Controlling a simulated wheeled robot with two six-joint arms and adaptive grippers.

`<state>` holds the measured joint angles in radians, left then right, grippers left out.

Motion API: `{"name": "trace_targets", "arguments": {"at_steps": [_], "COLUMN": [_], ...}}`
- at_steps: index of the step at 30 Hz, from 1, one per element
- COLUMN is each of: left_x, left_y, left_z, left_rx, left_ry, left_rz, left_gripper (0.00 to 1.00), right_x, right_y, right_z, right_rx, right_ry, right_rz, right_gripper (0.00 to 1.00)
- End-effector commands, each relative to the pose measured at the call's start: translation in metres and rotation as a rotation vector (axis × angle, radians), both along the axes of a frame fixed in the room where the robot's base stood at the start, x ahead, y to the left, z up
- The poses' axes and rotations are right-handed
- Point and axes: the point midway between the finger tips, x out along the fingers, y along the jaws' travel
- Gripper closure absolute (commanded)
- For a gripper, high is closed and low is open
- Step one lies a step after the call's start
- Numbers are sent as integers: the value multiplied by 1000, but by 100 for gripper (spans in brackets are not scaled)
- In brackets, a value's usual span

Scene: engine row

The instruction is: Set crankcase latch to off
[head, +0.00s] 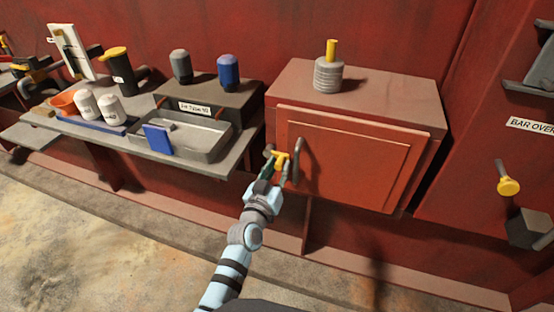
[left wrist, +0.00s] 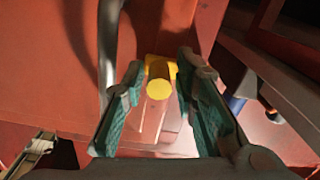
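A red cabinet (head: 355,160) has a raised-panel door with a dark curved handle (head: 298,158) on its left side. A small yellow latch (head: 281,158) sits left of this handle. In the left wrist view the latch shows as a yellow round-ended knob (left wrist: 158,86) on a yellow base. My left gripper (head: 276,168) is at the latch, its fingers open on either side of the knob. Gaps show between the knob and both fingers; contact is not visible. The handle also shows in the left wrist view (left wrist: 108,45), beside the left finger. My right gripper is not in view.
A ridged grey cylinder with a yellow stem (head: 328,72) stands on the cabinet. On the left, a grey shelf (head: 165,148) holds a tray, a blue block, white bottles and an orange bowl. A yellow knob (head: 508,186) is on the right wall. Open floor lies in front.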

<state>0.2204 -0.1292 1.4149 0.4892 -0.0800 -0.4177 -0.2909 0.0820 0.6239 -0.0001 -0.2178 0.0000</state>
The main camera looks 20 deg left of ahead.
Motion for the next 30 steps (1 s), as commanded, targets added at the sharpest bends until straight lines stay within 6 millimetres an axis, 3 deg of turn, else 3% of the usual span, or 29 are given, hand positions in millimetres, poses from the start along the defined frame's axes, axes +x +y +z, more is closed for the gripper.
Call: {"name": "trace_targets", "arguments": {"at_steps": [10, 15, 30], "left_x": [4, 4, 4], "left_y": [3, 4, 2], "left_z": [0, 0, 4], "left_rx": [1, 1, -76], "left_ry": [0, 1, 6], "left_rz": [6, 8, 4], "left_gripper": [74, 99, 100], "right_x": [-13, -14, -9], "right_y": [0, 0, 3], "right_z": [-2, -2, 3], "right_rx": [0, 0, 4], "right_ry": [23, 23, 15], "right_rz": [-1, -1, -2], "right_gripper": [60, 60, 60]}}
